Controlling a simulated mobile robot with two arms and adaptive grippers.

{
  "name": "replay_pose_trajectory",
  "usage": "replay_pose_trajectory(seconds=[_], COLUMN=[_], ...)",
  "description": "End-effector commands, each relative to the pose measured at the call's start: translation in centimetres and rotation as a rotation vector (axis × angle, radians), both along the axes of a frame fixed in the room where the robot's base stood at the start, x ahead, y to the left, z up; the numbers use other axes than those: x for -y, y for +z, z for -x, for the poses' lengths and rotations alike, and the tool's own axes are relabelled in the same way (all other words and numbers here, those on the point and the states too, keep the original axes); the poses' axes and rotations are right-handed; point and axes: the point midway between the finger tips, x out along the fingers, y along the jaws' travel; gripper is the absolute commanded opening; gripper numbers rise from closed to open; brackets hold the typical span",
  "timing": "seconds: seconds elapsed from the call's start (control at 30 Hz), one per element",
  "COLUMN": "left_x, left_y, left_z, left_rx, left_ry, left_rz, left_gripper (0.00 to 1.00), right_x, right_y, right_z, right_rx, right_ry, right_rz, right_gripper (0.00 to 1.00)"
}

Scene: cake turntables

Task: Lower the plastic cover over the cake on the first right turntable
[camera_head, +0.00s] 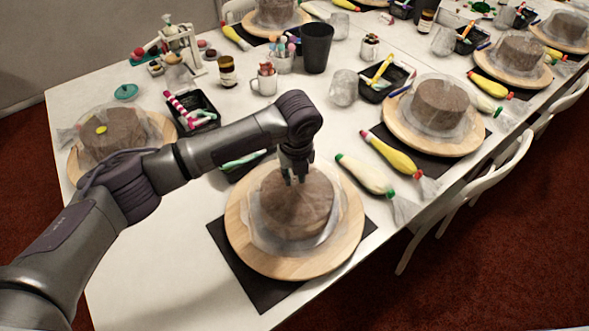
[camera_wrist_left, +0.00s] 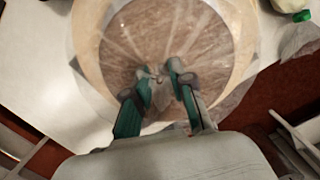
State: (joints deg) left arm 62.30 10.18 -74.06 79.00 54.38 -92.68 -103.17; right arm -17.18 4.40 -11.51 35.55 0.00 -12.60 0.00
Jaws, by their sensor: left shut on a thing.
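The nearest wooden turntable (camera_head: 262,268) stands on a black mat (camera_head: 232,271) at the near edge of the white table. A brown cake (camera_head: 296,212) sits on it, with a clear plastic cover (camera_head: 330,245) draped over and around it. My left gripper (camera_head: 293,178) points down at the top of the cake and is shut on the plastic cover. In the left wrist view the fingertips (camera_wrist_left: 158,80) pinch the cover (camera_wrist_left: 150,35) at its middle, and folds spread out from there over the cake. My right gripper is not in view.
Piping bags (camera_head: 365,174) lie right of the turntable. Another covered cake (camera_head: 112,132) stands at the left, and more (camera_head: 440,105) stand along the right side. A black tray (camera_head: 236,170) lies behind my left arm. White chairs (camera_head: 470,180) line the right edge.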

Motion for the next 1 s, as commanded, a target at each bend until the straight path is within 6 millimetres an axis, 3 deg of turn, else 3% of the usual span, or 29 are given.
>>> replay_pose_trajectory(seconds=[1.0], left_x=[-0.01], left_y=[-1.09], left_z=[0.01], left_rx=[-0.001], left_ry=[0.000], left_rz=[-0.001], left_gripper=[0.00], right_x=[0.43], right_y=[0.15], right_z=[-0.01], right_rx=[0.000], right_ry=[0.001], right_rz=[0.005], right_gripper=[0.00])
